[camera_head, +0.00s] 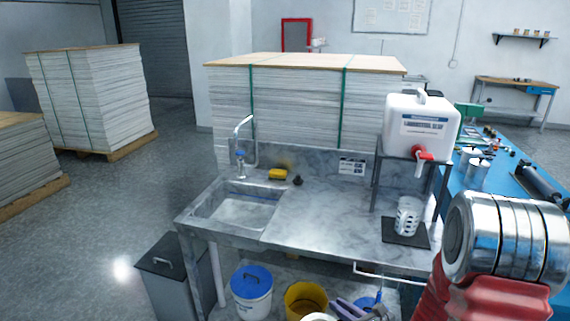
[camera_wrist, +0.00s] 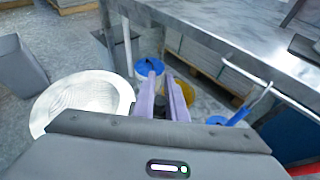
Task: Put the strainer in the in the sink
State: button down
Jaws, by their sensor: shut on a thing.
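The strainer (camera_wrist: 85,98) is a round white mesh bowl in the wrist view, at the left of my gripper's purple fingers. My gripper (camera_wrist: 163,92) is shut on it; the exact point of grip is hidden. In the head view my gripper (camera_head: 352,309) is low at the bottom edge, in front of the counter and below its top. A small white part of the strainer (camera_head: 319,317) shows there, mostly cut off by the frame. The sink (camera_head: 237,211) is a rectangular basin at the counter's left end, to the left of and above my gripper in the picture. It looks empty.
The counter's front edge and a rail (camera_head: 385,274) lie close to my gripper. A tap (camera_head: 241,150) stands behind the sink, near a yellow sponge (camera_head: 278,174). A white perforated holder (camera_head: 408,217) stands at right. A blue-lidded bucket (camera_head: 252,292) and yellow bucket (camera_head: 306,300) are below.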

jog(key=shift+f, duration=0.1)
notch_tip(320, 180, up, 13)
jog(key=w+m+t+h, duration=0.1)
jog(key=w+m+h, duration=0.1)
jog(key=shift+w+f, duration=0.15)
jog(key=shift+w, duration=0.1)
dwell(0.7)
jog(key=shift+a, duration=0.1)
dwell(0.7)
